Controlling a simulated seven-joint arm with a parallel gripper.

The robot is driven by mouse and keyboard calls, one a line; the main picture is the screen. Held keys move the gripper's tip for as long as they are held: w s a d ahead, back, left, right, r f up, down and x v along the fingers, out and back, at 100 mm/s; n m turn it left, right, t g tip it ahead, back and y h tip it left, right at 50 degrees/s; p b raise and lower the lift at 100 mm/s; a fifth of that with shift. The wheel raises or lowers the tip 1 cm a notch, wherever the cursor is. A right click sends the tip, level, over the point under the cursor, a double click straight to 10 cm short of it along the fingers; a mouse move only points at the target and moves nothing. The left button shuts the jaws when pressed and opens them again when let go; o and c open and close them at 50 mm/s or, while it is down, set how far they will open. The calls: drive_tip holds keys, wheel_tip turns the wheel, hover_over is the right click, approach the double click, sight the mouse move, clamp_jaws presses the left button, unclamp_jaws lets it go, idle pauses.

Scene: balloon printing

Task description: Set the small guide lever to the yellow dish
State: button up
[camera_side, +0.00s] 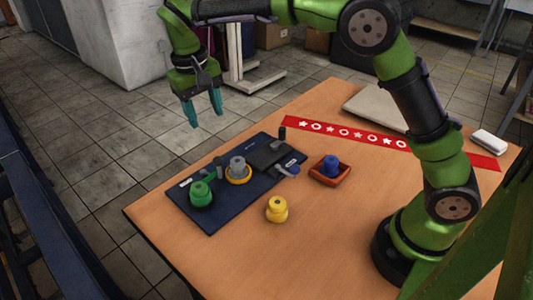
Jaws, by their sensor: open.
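A dark blue board (225,211) lies on the table. On it, a grey knobbed piece (238,166) stands in a yellow dish (239,181), of which the rim shows. A green knobbed piece (200,192) stands at the board's left end. A small grey-blue lever-like part (288,170) sits at the board's right edge; a short green bar with a grey post (218,173) lies between the green and grey pieces. I cannot tell which is the guide lever. My gripper (205,118) is open and empty, pointing down, high above and behind the board.
A yellow knobbed piece (277,210) stands on the bare table. A blue knobbed piece (330,166) sits in an orange-red tray (344,180). A black upright peg (282,133) stands by the board's back. A red strip with white symbols (373,138) crosses behind. The table's front is clear.

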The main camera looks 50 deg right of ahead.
sight(217, 157)
drive_tip(key=f, duration=0.4)
drive_tip(key=d+f+m, duration=0.1)
drive_tip(key=f, duration=0.4)
drive_tip(key=f+m, duration=0.1)
drive_tip(key=f, duration=0.4)
drive_tip(key=shift+w+d+f+g+h, duration=0.1)
drive_tip(key=shift+d+g+h, duration=0.2)
drive_tip(key=shift+g, duration=0.1)
clamp_jaws()
drive_tip(key=shift+w+d+n+t, duration=0.2)
drive_tip(key=shift+d+n, duration=0.2)
drive_tip(key=shift+n, duration=0.5)
drive_tip(key=shift+w+d+n+t, duration=0.1)
drive_tip(key=shift+w+d+n, duration=0.2)
drive_tip(key=shift+n, duration=0.6)
drive_tip(key=shift+s, duration=0.1)
unclamp_jaws()
